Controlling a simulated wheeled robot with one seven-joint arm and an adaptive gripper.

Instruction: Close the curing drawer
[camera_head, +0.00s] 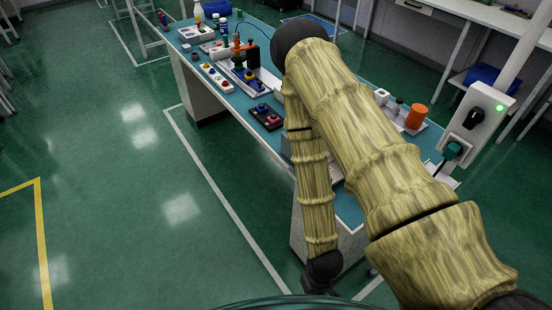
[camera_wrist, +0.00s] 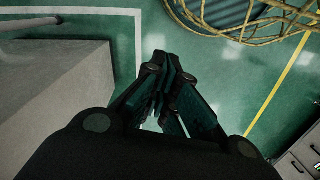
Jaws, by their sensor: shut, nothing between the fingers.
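My gripper (camera_wrist: 168,68) is in the middle of the wrist view, its dark fingers together with nothing between them, above the green floor. I cannot surely identify the curing drawer. Grey fronts with handles (camera_wrist: 304,158) show at the lower right of the wrist view, apart from my fingers. A plain grey box-like body (camera_wrist: 52,85) fills the left of that view. In the head view my arm hides much of the near end of the workbench (camera_head: 262,133).
The bench holds a black tray with coloured parts (camera_head: 267,116), a button box (camera_head: 217,78) and an orange cylinder (camera_head: 416,116). A socket box with a green light (camera_head: 476,120) stands at the right. Open green floor (camera_head: 130,200) lies left of the bench.

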